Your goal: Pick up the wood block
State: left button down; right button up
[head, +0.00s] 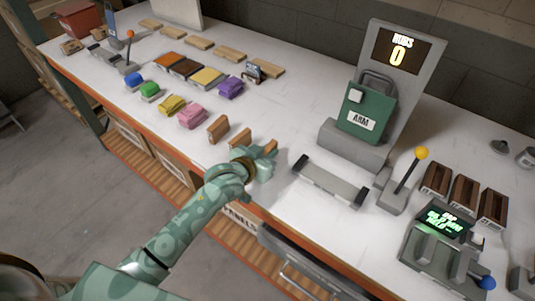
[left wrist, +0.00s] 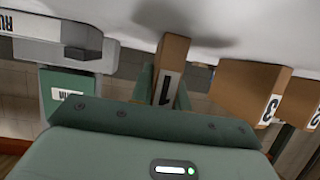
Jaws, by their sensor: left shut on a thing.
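My left gripper (head: 262,158) is over the front part of the white table in the head view. It is shut on a brown wood block (head: 271,145), which is mostly hidden by the gripper there. In the left wrist view the held wood block (left wrist: 172,62) stands between the green fingers (left wrist: 164,92) and bears the mark "1". I cannot tell whether it touches the table. Two other wood blocks (head: 218,129) and (head: 241,137) stand to its left in the head view. In the left wrist view, one block (left wrist: 247,88) marked "3" is at the right. My right gripper is not in view.
A green machine marked "ARM" (head: 366,112) stands behind and right of the gripper. A grey bar (head: 331,182) lies right of it, before a yellow-knobbed lever (head: 402,184). Coloured bundles (head: 192,117) are at the left. The table's orange front edge (head: 170,167) is close.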

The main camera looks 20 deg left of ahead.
aim_at(267, 148)
pick_arm(q)
jog(key=shift+r, duration=0.3)
notch_tip(267, 148, up, 3)
jog(key=shift+f+p, duration=0.2)
jog(key=shift+p, duration=0.55)
jog(key=s+r+p, duration=0.4)
jog(key=s+r, duration=0.5)
jog(key=s, duration=0.5)
jog(key=shift+r+p, duration=0.35)
